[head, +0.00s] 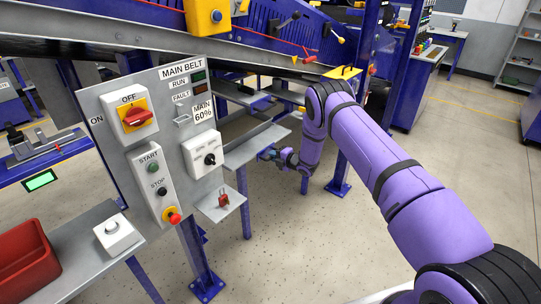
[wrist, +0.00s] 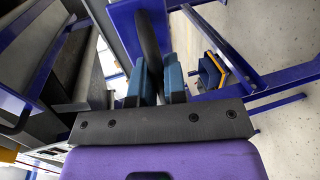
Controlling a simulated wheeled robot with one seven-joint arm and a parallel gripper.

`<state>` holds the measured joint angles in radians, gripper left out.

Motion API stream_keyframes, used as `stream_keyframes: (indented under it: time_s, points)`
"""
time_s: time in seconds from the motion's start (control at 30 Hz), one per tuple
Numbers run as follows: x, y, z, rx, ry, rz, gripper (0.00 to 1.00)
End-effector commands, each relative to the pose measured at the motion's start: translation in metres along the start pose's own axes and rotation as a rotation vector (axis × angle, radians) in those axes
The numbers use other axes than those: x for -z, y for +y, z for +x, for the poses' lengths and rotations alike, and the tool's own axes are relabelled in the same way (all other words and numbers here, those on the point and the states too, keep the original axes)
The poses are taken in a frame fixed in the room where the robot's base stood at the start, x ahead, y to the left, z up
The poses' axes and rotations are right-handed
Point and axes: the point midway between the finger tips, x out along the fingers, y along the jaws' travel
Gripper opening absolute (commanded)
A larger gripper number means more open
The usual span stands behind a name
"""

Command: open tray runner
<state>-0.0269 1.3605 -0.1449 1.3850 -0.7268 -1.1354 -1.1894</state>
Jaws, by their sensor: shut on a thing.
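My gripper (head: 268,155) is at the right edge of a grey metal tray (head: 245,148) under the belt frame, low behind the control panel. In the wrist view my gripper (wrist: 156,76) has its two blue fingers closed on a dark upright bar (wrist: 149,35), which looks like a handle. Grey panels of the tray structure (wrist: 88,62) stand just left of the fingers. How the bar joins the tray is hidden. Which part is the tray runner I cannot tell for certain.
The control panel (head: 100,100) with a red OFF switch (head: 138,117) stands at left. A small shelf with a red padlock (head: 223,200) juts out below the tray. A blue post (head: 345,165) stands beside my arm. The floor at right (head: 460,150) is clear.

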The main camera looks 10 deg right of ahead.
Motion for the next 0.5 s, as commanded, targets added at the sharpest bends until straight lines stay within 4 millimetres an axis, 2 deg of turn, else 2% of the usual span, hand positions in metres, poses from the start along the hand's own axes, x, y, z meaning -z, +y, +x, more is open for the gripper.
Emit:
stream_keyframes:
  time_s: [0.17, 0.5]
  points:
    - [-0.002, -0.009, -0.040, 0.003, -0.004, 0.003, 0.00]
    - [-0.002, -0.029, -0.132, 0.004, -0.005, 0.004, 0.00]
